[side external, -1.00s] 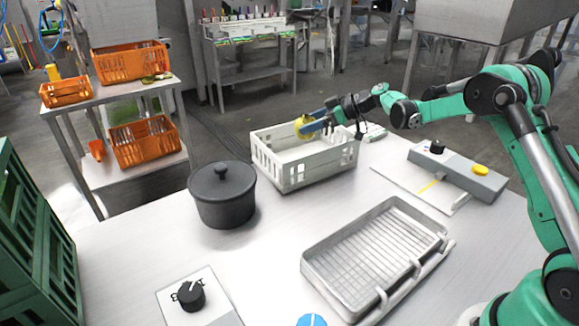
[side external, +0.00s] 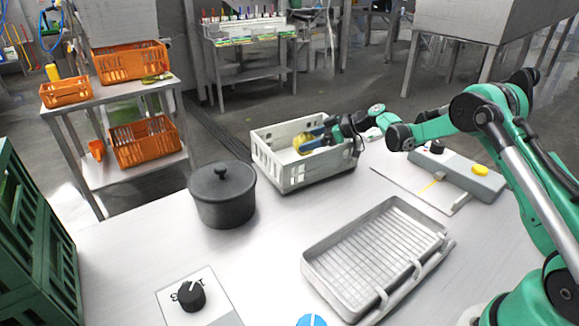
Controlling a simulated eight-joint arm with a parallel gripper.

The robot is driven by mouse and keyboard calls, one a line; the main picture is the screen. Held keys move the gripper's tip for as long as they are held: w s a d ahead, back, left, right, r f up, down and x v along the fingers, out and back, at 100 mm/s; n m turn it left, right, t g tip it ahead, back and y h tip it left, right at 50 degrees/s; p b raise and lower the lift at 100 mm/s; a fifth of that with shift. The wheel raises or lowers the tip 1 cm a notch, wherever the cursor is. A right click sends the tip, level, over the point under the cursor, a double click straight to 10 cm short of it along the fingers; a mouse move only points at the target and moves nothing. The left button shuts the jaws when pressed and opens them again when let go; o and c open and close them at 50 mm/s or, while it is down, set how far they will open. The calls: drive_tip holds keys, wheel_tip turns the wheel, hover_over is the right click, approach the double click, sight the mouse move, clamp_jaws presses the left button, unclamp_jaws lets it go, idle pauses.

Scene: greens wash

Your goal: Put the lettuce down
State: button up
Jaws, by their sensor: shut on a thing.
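The lettuce (side external: 302,142) is a small yellow-green piece, low inside the white crate (side external: 290,179) at the back of the table. The fingers partly cover the lettuce. I cannot tell whether it touches the crate floor, as the front wall hides the bottom.
A dark lidded pot (side external: 222,195) stands left of the crate. A grey wire-bottomed tray (side external: 318,275) lies in front. A grey box with a yellow button (side external: 480,169) is at right, and a black knob panel (side external: 191,296) at front left. Bare table lies between pot and tray.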

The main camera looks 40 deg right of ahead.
drive_tip(key=o, duration=1.2)
drive_tip(key=shift+r, duration=0.2)
drive_tip(key=v, duration=1.2)
drive_tip(key=s+a+r+m+g+h, duration=0.35)
drive_tip(key=s+a, duration=0.25)
drive_tip(key=a, duration=0.6)
drive_tip(key=s+a+f+m+t+h, duration=0.1)
drive_tip(key=s+a+m+h, duration=0.3)
drive_tip(key=s, duration=0.7)
drive_tip(key=shift+a+f, duration=0.25)
drive_tip(key=shift+s, duration=0.1)
